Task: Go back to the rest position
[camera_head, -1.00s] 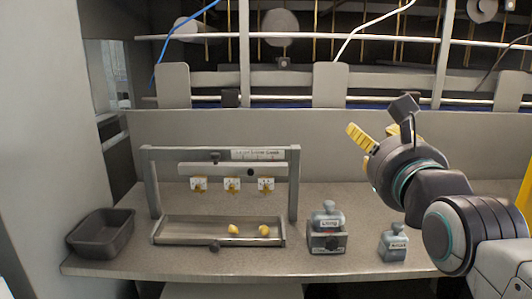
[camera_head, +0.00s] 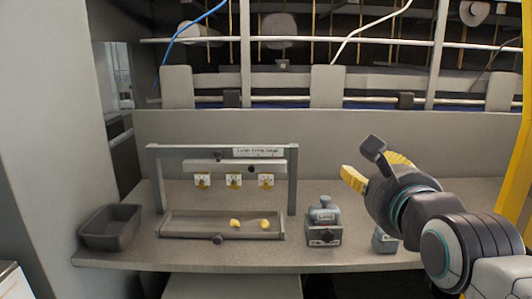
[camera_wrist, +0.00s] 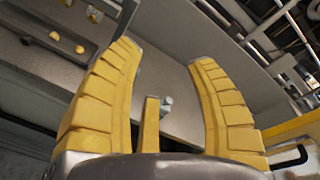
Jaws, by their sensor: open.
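My gripper (camera_head: 375,170) is raised above the right part of the bench in the head view, its yellow fingers pointing to the upper left. My arm hides part of the small grey bottle (camera_head: 385,241) at the right of the bench.
A grey bench (camera_head: 340,262) carries a dark bin (camera_head: 110,228), a frame (camera_head: 153,190) with several hanging tags, and a tray (camera_head: 190,235) with two yellow pieces. A labelled bottle (camera_head: 325,207) stands on a dark block (camera_head: 323,235). Rails and cables run behind.

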